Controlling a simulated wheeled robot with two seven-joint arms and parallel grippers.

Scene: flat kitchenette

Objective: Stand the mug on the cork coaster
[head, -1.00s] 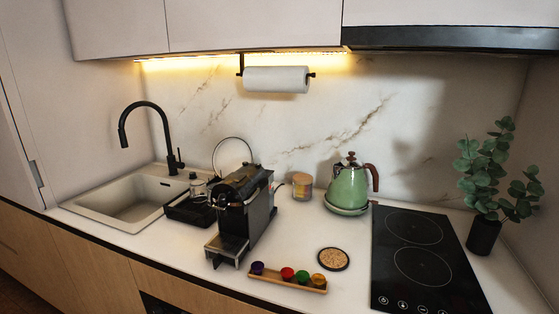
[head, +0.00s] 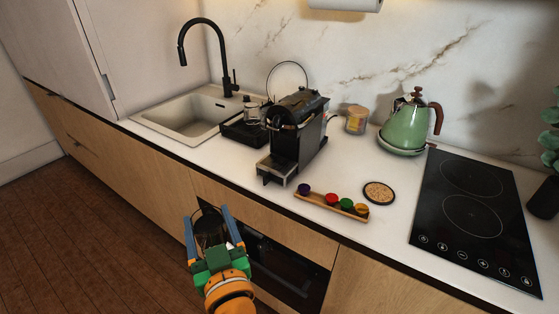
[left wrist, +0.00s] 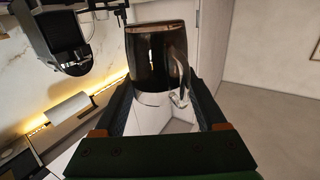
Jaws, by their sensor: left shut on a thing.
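The mug is clear glass with dark contents and a side handle. It shows large in the left wrist view (left wrist: 157,60) and small in the head view (head: 208,236). My left gripper (head: 206,212) is shut on it, one finger on each side, in front of the cabinet fronts and out from the counter's edge. The round cork coaster (head: 379,193), dark-rimmed, lies on the counter to the right of the gripper. Nothing stands on it. My right gripper is in neither view.
A coffee machine (head: 294,139) stands left of the coaster. A wooden tray (head: 318,202) of coloured capsules lies just beside the coaster. A green kettle (head: 406,129) is behind it and a black hob (head: 473,215) to its right. Some bare counter surrounds the coaster.

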